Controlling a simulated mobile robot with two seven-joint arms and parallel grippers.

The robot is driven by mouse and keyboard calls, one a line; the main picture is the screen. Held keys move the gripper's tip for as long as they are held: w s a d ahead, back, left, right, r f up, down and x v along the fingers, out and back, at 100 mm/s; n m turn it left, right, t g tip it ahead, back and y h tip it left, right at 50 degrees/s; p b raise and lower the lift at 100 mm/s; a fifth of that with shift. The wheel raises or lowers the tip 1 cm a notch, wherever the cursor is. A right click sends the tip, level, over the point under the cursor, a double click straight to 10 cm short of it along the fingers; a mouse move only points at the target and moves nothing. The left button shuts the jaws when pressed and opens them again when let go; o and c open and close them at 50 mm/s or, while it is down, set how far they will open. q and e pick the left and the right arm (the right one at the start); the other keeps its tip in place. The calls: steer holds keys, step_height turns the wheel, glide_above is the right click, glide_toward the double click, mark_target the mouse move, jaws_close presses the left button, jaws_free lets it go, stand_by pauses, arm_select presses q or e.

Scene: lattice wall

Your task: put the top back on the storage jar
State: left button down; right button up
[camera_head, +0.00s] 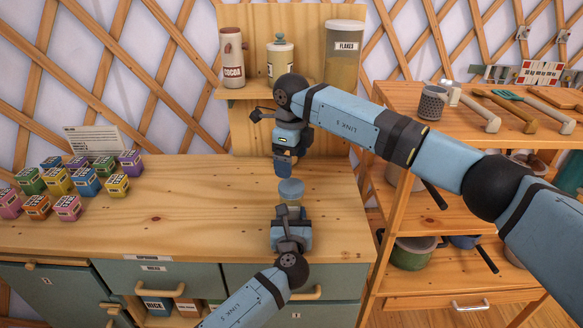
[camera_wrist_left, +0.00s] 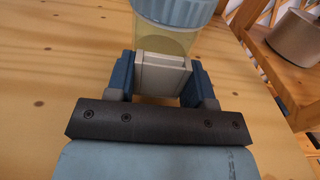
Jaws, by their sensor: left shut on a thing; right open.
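The storage jar (camera_head: 291,201) stands on the wooden counter, a clear pale-yellow jar. Its blue top (camera_head: 291,187) sits over the mouth; the jar body (camera_wrist_left: 165,40) and the ribbed rim of the top (camera_wrist_left: 178,10) also show in the left wrist view, cut off by the upper edge. I cannot tell if the top is fully seated. My left gripper (camera_head: 290,213) is shut on the jar from the near side, a pale block (camera_wrist_left: 162,75) between its fingers. My right gripper (camera_head: 285,166) is open, pointing down just above the top and apart from it.
A back shelf (camera_head: 262,92) holds a cocoa canister (camera_head: 232,58), a white lidded jar (camera_head: 280,58) and a tall flakes jar (camera_head: 343,55). Several coloured boxes (camera_head: 86,183) stand at left. A rack (camera_head: 400,95) with utensils and pots stands at right. The counter between boxes and jar is clear.

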mark_target(291, 185)
arm_select(q)
steer(key=shift+f, duration=0.1)
arm_select(e)
steer(key=shift+f, duration=4.05)
steer(key=c, duration=0.9)
steer(key=o, duration=1.1)
steer(key=shift+c, duration=0.2)
step_height(291, 185, up, 12)
